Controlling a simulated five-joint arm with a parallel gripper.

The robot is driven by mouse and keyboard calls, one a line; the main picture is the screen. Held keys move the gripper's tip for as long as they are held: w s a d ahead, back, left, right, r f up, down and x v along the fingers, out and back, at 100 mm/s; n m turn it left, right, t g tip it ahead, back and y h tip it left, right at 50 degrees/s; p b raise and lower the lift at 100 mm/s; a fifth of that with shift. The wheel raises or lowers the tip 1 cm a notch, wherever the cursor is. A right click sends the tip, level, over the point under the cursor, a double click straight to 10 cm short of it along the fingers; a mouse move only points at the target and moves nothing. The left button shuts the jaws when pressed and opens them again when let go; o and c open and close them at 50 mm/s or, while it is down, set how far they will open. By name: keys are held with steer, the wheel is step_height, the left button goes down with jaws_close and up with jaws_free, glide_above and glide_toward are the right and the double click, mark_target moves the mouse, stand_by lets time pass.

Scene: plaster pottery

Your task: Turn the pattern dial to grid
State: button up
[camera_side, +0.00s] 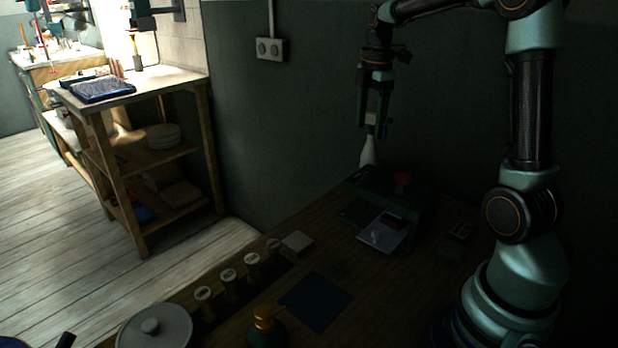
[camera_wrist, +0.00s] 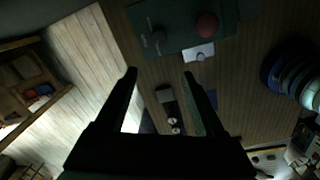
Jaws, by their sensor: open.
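A dark green box (camera_side: 400,203) stands on the dim bench in the side view, with a red knob (camera_side: 402,179) on top. In the wrist view the box (camera_wrist: 180,14) is at the top, with the red knob (camera_wrist: 207,25) at its right. A small dark round knob (camera_wrist: 158,37), likely the pattern dial, is at its left; its markings are unreadable. My gripper (camera_side: 375,133) hangs above the box's left end, apart from it. In the wrist view my gripper (camera_wrist: 160,74) has its fingers spread, with nothing held between them.
A pale bottle-shaped thing (camera_side: 368,151) shows just below my fingertips; its depth is unclear. A white card (camera_side: 383,232) lies before the box. Several capped jars (camera_side: 229,275), a dark blue sheet (camera_side: 316,301) and a lidded pot (camera_side: 152,328) are nearer. A wall is behind.

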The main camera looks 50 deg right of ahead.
mark_target(369, 172)
steer(key=shift+n+g, duration=0.3)
steer(key=shift+n, duration=0.5)
steer(key=d+f, duration=0.1)
steer(key=f, duration=0.7)
steer(key=d+f, duration=0.1)
steer(key=f, duration=0.4)
steer(key=shift+w+d+f, duration=0.1)
steer(key=shift+d, duration=0.2)
jaws_close()
